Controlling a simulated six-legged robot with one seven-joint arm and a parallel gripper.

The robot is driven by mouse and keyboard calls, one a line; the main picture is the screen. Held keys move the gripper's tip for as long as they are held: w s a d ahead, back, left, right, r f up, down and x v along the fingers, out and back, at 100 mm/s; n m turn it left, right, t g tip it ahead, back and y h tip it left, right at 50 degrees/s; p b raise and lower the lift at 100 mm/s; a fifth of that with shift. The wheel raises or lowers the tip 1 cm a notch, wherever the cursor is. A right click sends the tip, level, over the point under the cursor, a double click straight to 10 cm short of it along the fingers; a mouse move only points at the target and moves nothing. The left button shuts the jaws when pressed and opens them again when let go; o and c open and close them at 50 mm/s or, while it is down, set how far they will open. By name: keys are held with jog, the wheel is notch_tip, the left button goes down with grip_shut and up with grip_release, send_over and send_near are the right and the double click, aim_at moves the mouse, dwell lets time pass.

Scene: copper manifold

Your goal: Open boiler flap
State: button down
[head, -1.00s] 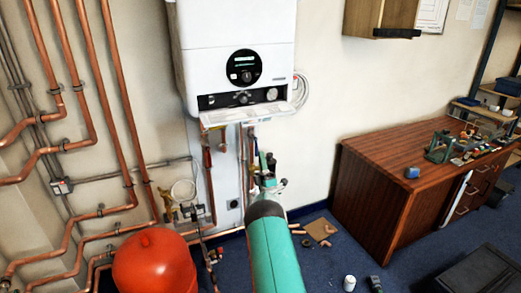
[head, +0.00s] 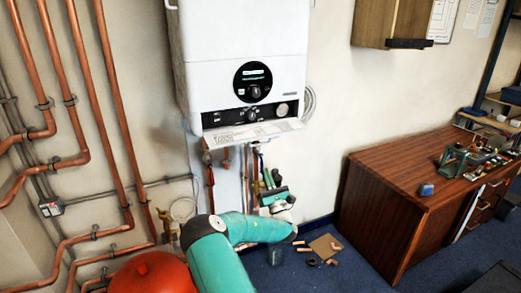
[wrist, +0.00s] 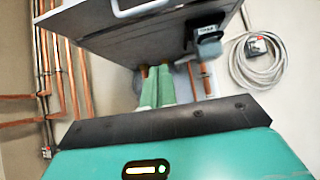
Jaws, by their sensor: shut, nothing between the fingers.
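The white boiler (head: 235,50) hangs on the wall in the head view. Its flap (head: 252,134) is folded down and juts out below the control panel (head: 250,115), with printed markings on its upper face. The panel's knob and round gauge are exposed. My gripper (head: 268,175) is shut and empty, below the flap and in front of the pipes, apart from the flap. In the wrist view its two green fingers (wrist: 156,85) lie together, pointing towards the boiler's grey underside (wrist: 145,35). Whether the white handle-like edge there belongs to the flap, I cannot tell.
Copper pipes (head: 115,120) run down the left wall. A red vessel (head: 150,272) stands low at the left near my arm. A wooden desk (head: 400,190) stands at the right. A coiled pale cable (wrist: 257,60) hangs on the wall. Fittings lie on the floor (head: 322,243).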

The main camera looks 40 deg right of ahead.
aim_at(258, 137)
jog(key=w+d+r, duration=0.1)
jog(key=w+r, duration=0.2)
jog(key=r, duration=0.6)
dwell(0.5)
jog(key=shift+r, duration=0.15)
jog(key=s+r+g, duration=0.2)
jog(key=shift+a+r+g+y, duration=0.15)
jog(key=shift+r+g+y, duration=0.1)
jog(key=shift+g+y, duration=0.05)
jog(key=shift+w, duration=0.15)
